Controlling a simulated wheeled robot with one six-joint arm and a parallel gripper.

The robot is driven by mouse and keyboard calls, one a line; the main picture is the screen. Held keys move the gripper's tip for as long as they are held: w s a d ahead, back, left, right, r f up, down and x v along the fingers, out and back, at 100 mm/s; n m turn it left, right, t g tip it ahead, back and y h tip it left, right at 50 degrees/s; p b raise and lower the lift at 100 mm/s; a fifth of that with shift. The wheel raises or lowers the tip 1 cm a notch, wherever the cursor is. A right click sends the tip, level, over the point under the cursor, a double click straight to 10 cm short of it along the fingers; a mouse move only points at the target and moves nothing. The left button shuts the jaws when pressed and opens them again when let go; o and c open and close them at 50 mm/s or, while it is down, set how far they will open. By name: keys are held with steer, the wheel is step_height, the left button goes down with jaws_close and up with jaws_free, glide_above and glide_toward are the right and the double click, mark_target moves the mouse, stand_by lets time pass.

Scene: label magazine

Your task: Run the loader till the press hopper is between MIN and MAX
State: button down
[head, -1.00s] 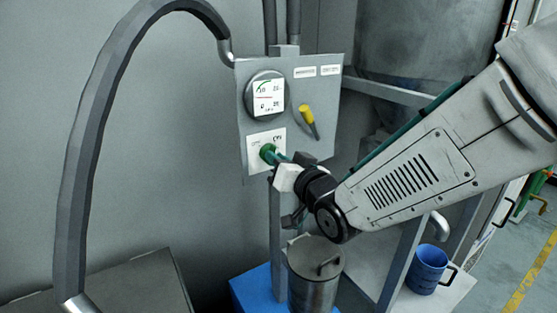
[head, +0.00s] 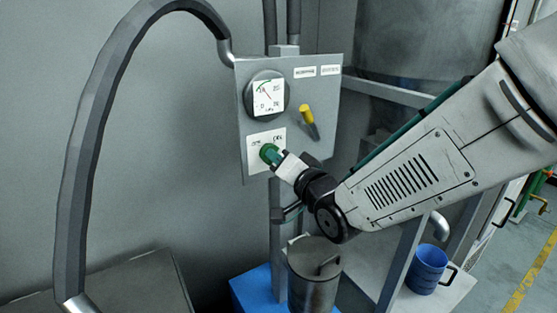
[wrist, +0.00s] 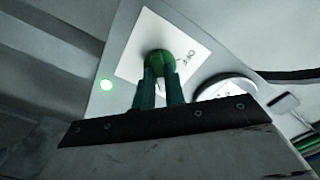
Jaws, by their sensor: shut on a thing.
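A grey control panel (head: 312,88) carries a round gauge (head: 267,97) with a green arc and a thin red needle pointing to the upper left. My gripper (head: 276,158) is shut on this knob. In the wrist view, my green fingers (wrist: 158,92) close around the knob (wrist: 160,60), hiding part of it. I cannot make out a hopper with MIN and MAX marks.
A thick grey hose (head: 88,150) arches at the left. A blue mug (head: 427,268) stands at the lower right.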

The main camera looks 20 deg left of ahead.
steer(key=c, duration=1.5)
jaws_free()
steer(key=shift+o, duration=0.2)
steer(key=v, duration=0.8)
